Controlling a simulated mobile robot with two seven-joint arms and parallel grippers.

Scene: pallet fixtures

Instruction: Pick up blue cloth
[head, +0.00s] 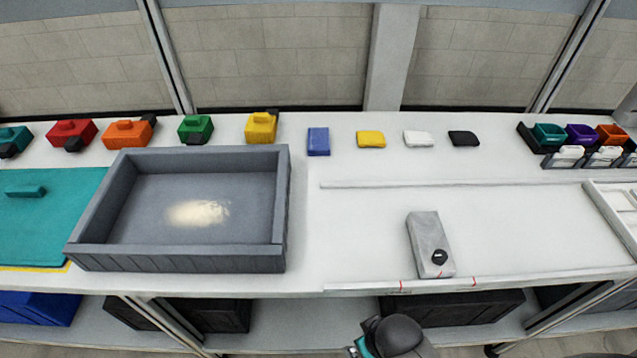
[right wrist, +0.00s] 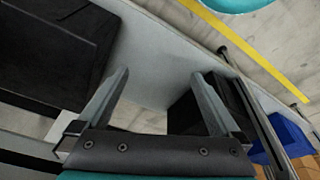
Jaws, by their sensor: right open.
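The blue cloth (head: 318,141) lies folded on the white table, just right of the grey tray's back right corner in the head view. My right gripper shows in the right wrist view (right wrist: 155,95), open with nothing between its fingers. It points at the lower shelf area below the tabletop, away from the cloth. In the head view a dark rounded arm part of mine shows at the bottom, in front of the table; its fingers are not visible there. My left gripper is in neither view.
A grey tray (head: 277,200) holds a pale powdery patch. Yellow (head: 371,139), white (head: 418,138) and black (head: 463,138) cloths lie right of the blue one. A grey block (head: 428,240) with a black knob stands near the front. Coloured containers line the back left; small bins stand at right.

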